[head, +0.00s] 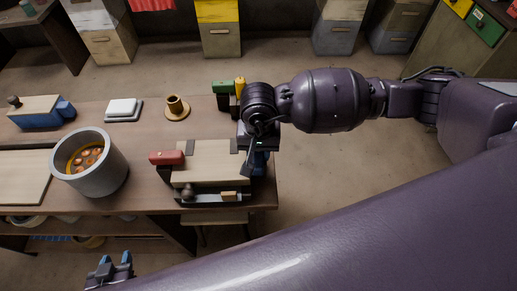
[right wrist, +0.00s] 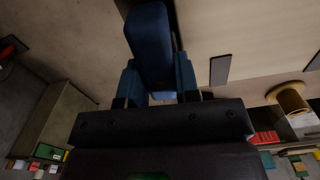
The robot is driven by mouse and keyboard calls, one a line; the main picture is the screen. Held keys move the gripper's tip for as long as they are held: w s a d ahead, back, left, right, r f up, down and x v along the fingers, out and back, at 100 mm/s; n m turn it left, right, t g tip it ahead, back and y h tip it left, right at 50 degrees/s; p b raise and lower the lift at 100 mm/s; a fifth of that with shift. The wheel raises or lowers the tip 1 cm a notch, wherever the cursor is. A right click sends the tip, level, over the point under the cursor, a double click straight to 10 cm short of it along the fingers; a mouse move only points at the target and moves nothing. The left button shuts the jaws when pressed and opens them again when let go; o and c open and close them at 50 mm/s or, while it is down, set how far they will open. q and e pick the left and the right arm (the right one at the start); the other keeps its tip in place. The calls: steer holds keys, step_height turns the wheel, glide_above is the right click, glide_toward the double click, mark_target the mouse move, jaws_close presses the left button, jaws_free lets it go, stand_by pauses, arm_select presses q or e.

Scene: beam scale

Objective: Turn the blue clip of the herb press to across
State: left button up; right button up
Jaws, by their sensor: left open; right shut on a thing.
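The herb press (head: 208,163) is a pale wooden block with dark straps, near the right end of the table, with a red clip (head: 167,157) at its left side. My right gripper (head: 258,158) is at the press's right end, reaching down from the right. In the right wrist view its two blue fingers are shut on the blue clip (right wrist: 150,42). The clip lies beside the pale board, its long side roughly along the board's edge. In the head view my gripper mostly hides the clip. My left gripper (head: 112,270) is open and empty, low in front of the table.
A grey pot (head: 90,177) with orange pieces stands left of the press. Behind are a brown spool (head: 177,107), a white block (head: 122,108) and a block with a blue end (head: 42,112). Green and yellow pieces (head: 223,88) sit behind my right gripper.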

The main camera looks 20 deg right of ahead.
steer(key=shift+m, duration=0.4)
steer(key=m, duration=0.3)
steer(key=shift+b, duration=0.3)
steer(key=m, duration=0.4)
steer(key=shift+m, duration=0.3)
steer(key=m, duration=0.5)
steer(key=m+p, duration=0.1)
steer(key=m, duration=0.1)
steer(key=shift+m, duration=0.8)
